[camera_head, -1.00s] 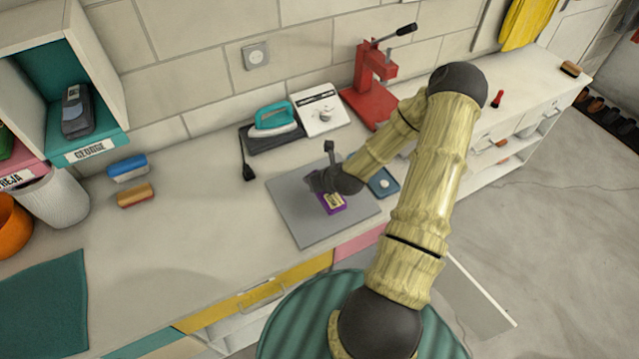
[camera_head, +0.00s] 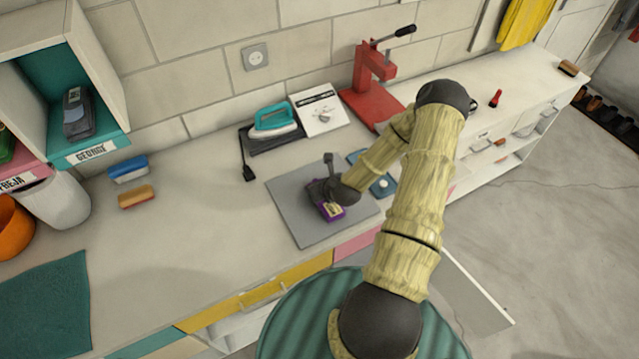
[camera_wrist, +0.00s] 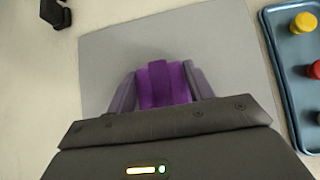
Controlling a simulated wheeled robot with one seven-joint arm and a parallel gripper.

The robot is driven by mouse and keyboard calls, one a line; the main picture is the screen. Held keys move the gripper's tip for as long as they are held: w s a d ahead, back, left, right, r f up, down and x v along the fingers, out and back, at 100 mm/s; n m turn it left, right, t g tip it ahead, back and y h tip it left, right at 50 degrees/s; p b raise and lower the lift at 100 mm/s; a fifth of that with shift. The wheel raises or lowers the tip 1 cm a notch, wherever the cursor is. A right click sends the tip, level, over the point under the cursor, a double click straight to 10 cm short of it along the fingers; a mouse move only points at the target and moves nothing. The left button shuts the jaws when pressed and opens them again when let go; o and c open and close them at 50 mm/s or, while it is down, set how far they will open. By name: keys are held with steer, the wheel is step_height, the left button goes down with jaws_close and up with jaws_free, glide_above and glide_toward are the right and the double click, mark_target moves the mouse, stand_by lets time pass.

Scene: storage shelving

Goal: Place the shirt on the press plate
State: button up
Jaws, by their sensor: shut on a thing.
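The shirt (camera_head: 332,212) is a small purple folded bundle with a yellowish label. It also shows in the wrist view (camera_wrist: 163,84), between the two fingers. My gripper (camera_head: 322,197) is shut on it, and the fingers (camera_wrist: 165,88) are on either side of the purple cloth. The press plate (camera_head: 303,227) is a flat grey square on the counter, and it lies under and around the shirt in both views. I cannot tell whether the shirt touches the plate or is just above it. My gripper hides part of the shirt.
A blue tray (camera_wrist: 291,95) with coloured knobs lies right of the plate. A teal iron (camera_head: 275,118), a white control box (camera_head: 320,108) and a red lever press (camera_head: 373,88) stand behind. A black object (camera_head: 248,172) lies at left.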

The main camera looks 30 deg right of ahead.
steer(key=shift+f, duration=0.1)
steer(key=o, duration=1)
steer(key=b+v, duration=0.2)
steer(key=v, duration=1)
steer(key=shift+s, duration=0.1)
